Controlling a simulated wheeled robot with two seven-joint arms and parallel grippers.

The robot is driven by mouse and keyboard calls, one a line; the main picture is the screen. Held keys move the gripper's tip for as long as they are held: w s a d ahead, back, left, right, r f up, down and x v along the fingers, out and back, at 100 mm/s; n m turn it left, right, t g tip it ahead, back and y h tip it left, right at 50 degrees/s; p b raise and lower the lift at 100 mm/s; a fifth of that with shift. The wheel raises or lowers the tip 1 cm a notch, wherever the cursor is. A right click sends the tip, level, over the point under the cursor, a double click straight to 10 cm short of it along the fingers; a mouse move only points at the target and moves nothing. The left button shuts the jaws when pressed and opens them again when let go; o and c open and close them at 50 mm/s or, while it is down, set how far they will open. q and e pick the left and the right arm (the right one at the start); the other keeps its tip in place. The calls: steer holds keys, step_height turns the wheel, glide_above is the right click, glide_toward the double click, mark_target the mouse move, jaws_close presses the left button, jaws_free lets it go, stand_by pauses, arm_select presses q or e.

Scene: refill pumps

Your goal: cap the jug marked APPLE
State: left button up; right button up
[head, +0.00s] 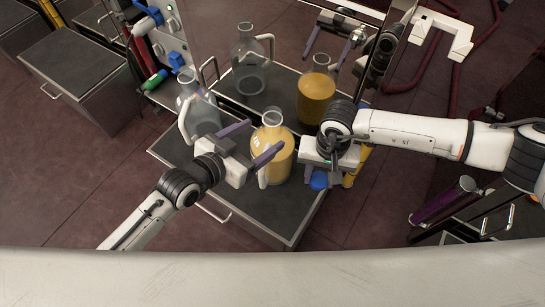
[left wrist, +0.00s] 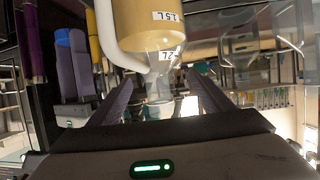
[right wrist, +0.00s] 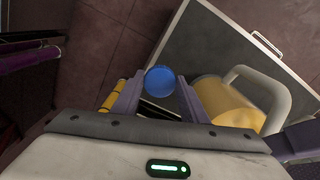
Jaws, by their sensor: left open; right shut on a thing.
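A clear jug of yellow liquid (head: 277,165) stands on the dark bench top. My right gripper (head: 327,174) is shut on a blue cap (head: 319,181), held to the right of the jug. The cap (right wrist: 161,81) sits between the fingertips in the right wrist view.
An empty clear jug (head: 198,110) stands behind my left gripper. The jugs farther back look like reflections in an upright panel. A tool panel (head: 170,35) is at the back left, a purple cylinder (head: 443,202) at the right. The bench's front (head: 270,212) is clear.

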mark_target(267, 134)
arm_select(q)
steer(key=b+x, duration=0.1)
steer(key=x, duration=0.1)
steer(key=b+x, duration=0.1)
steer(key=x, duration=0.1)
steer(key=shift+d, duration=0.45)
arm_select(e)
step_height(267, 134, down, 2)
steer(key=shift+f, duration=0.2)
arm_select(q)
steer(key=shift+w+d+f+b, duration=0.1)
steer(key=shift+w+d+b, duration=0.15)
steer(key=shift+b, duration=0.05)
